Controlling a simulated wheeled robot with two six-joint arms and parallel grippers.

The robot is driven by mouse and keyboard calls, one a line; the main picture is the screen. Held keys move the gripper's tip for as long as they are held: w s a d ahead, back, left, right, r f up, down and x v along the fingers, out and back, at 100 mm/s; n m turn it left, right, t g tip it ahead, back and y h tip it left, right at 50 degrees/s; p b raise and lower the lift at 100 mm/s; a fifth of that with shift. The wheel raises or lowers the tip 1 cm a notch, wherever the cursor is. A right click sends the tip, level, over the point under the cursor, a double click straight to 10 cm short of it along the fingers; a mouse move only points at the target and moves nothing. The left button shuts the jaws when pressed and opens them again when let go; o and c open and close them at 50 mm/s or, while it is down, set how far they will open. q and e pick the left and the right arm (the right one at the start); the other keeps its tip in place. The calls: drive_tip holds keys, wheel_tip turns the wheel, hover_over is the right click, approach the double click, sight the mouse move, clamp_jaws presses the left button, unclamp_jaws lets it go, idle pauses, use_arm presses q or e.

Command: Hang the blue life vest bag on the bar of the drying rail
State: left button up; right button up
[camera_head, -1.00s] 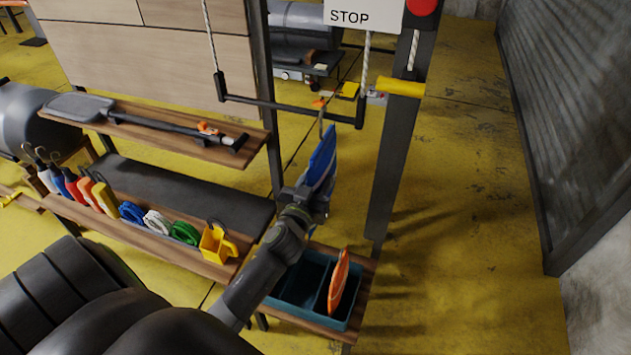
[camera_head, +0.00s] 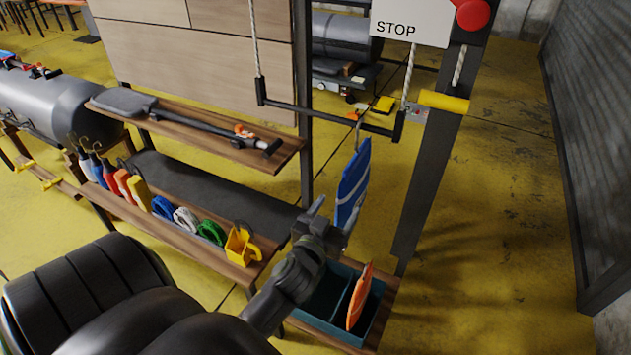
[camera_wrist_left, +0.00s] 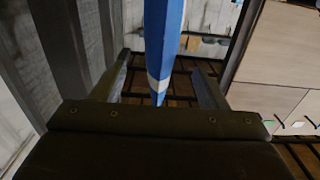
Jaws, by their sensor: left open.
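The blue life vest bag (camera_head: 352,185) hangs by its hook from the black bar of the drying rail (camera_head: 330,117), near the bar's right end. It is a flat blue bag with a white stripe, slightly tilted. My left gripper (camera_head: 333,212) is open, just below and left of the bag, and no longer closed on it. In the left wrist view the bag (camera_wrist_left: 165,45) stands between and beyond the two spread fingers (camera_wrist_left: 162,85). My right gripper is not in view.
A teal bin (camera_head: 325,300) with an orange bag (camera_head: 359,297) stands below the gripper. A shelf with a paddle (camera_head: 190,120) and a lower shelf with coloured items (camera_head: 180,218) are at left. A STOP sign (camera_head: 410,22) and a dark post (camera_head: 430,180) are at right.

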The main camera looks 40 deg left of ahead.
use_arm(q)
drive_tip(key=v, duration=1.1)
drive_tip(key=shift+w+f, duration=0.1)
drive_tip(key=s+f+m+g+h, duration=0.1)
drive_tip(key=s+f+g, duration=0.25)
drive_tip(key=f, duration=1.35)
drive_tip(key=s+f+m+g+h, duration=0.1)
drive_tip(key=s+f+g+h, duration=0.2)
drive_tip(key=f, duration=1.3)
drive_tip(key=s+f+g, duration=0.5)
drive_tip(key=s+f, duration=0.4)
drive_tip(key=s, duration=0.3)
drive_tip(key=s+a+f+g, duration=0.1)
drive_tip(key=s+f+g, duration=0.3)
drive_tip(key=s+f, duration=0.6)
drive_tip(key=shift+s+a+g+y+b, duration=0.2)
drive_tip(key=shift+s+g+y+b, duration=0.2)
drive_tip(key=shift+s, duration=0.45)
